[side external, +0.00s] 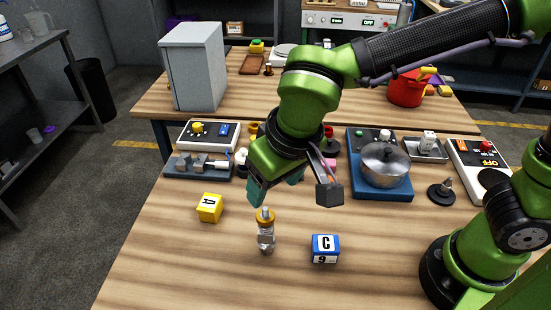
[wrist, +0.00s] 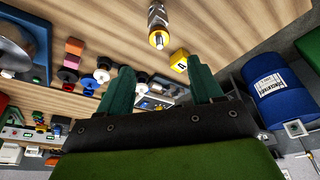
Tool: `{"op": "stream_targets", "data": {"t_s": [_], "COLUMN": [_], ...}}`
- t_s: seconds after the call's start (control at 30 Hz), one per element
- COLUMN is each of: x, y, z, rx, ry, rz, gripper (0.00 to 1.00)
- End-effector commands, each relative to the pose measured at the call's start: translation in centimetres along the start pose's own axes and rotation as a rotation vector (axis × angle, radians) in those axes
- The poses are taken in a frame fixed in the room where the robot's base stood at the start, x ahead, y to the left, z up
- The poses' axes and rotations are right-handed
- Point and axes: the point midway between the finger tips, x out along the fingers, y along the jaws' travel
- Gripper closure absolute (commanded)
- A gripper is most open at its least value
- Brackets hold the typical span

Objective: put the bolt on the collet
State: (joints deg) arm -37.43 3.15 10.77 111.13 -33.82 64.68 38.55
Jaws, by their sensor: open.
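My gripper (side external: 275,185) hangs over the middle of the table with its two teal fingers apart and nothing visible between them. In the wrist view the open fingers (wrist: 161,85) also show apart. I cannot clearly pick out the bolt. A small grey machine (side external: 198,164) with metal blocks and a white round part lies at the left of the table, left of my gripper. A black round base with a metal peg (side external: 441,190) stands at the right. I cannot tell which of these, if either, is the collet. My arm hides part of the table behind the gripper.
A pot (side external: 385,165) sits on a blue cooker. The front left of the table is clear.

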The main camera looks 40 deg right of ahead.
Motion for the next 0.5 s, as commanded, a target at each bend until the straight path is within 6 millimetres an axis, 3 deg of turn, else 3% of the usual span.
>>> {"op": "stream_targets", "data": {"t_s": [0.07,0.17,0.33,0.5], "x": [-0.6,-1.5,-3.6,-5.0], "y": [0.5,3.0,11.1,17.9], "z": [-0.1,-0.6,-0.7,1.3], "rx": [0.009,0.043,0.167,0.291], "ry": [0.002,0.008,0.057,0.161], "rz": [-0.003,-0.020,-0.092,-0.172], "gripper": [0.35,0.35,0.35,0.35]}}
